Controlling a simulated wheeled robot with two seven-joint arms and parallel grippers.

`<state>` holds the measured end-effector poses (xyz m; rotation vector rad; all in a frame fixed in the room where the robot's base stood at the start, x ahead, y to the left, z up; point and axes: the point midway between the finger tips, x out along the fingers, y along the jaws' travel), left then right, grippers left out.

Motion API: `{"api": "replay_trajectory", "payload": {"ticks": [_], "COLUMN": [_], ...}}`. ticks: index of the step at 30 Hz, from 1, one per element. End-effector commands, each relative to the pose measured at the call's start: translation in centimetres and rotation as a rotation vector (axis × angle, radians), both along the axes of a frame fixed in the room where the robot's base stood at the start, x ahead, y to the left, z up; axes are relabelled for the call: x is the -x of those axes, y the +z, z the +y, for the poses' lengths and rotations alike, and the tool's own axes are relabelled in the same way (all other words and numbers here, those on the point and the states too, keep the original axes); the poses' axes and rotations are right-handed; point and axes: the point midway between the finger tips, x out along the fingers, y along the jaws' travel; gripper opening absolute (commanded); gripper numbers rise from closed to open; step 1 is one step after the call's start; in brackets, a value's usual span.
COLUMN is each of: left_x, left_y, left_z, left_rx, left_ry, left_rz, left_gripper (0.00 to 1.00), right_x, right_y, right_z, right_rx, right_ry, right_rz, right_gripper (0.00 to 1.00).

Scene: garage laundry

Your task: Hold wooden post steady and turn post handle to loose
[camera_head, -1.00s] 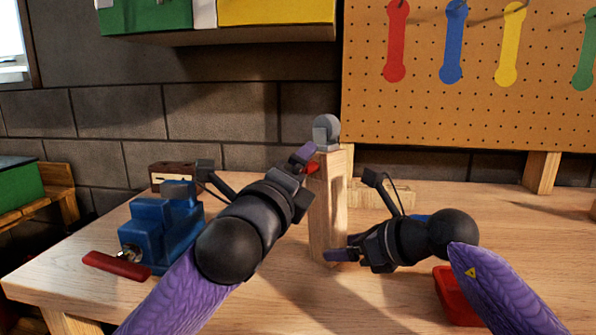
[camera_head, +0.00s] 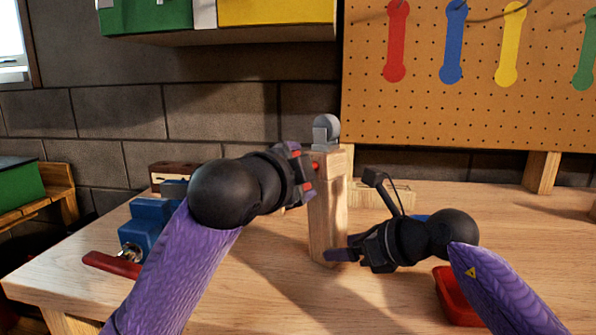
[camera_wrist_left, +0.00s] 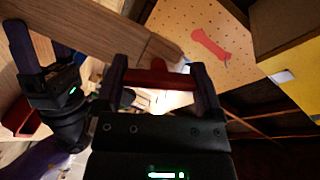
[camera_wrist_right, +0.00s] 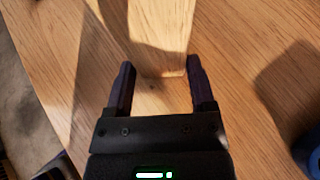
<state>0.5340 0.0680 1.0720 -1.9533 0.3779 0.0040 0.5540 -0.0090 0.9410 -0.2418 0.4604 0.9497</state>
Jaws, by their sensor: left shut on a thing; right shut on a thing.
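The wooden post (camera_head: 328,212) stands upright on the workbench, with a grey rounded fitting (camera_head: 326,132) on top. My right gripper (camera_head: 342,252) is shut on the post near its base; the right wrist view shows the post (camera_wrist_right: 157,45) between the fingers. The red post handle (camera_head: 315,166) sits near the top of the post and is mostly hidden by my left gripper (camera_head: 304,172). In the left wrist view the handle (camera_wrist_left: 158,76) lies crosswise between the fingers, and my left gripper is shut on it.
A blue vise (camera_head: 148,222) with a red handle (camera_head: 112,264) stands on the bench (camera_head: 270,290) at left, partly behind my left arm. A red object (camera_head: 455,298) lies under my right arm. A wooden block (camera_head: 410,192) lies behind the post.

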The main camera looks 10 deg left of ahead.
Motion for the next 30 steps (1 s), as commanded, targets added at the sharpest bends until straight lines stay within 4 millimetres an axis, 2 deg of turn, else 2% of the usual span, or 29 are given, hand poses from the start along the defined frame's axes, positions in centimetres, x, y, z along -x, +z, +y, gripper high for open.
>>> {"api": "replay_trajectory", "payload": {"ticks": [30], "left_x": [-0.03], "left_y": [-0.15], "left_z": [0.0], "left_rx": [0.758], "left_ry": [0.007], "left_rz": [0.557], "left_gripper": [0.29], "right_x": [-0.01], "right_y": [0.02], "right_z": [0.01], "right_rx": [0.0], "right_ry": [0.0], "right_rz": [-0.001], "right_gripper": [0.37]}}
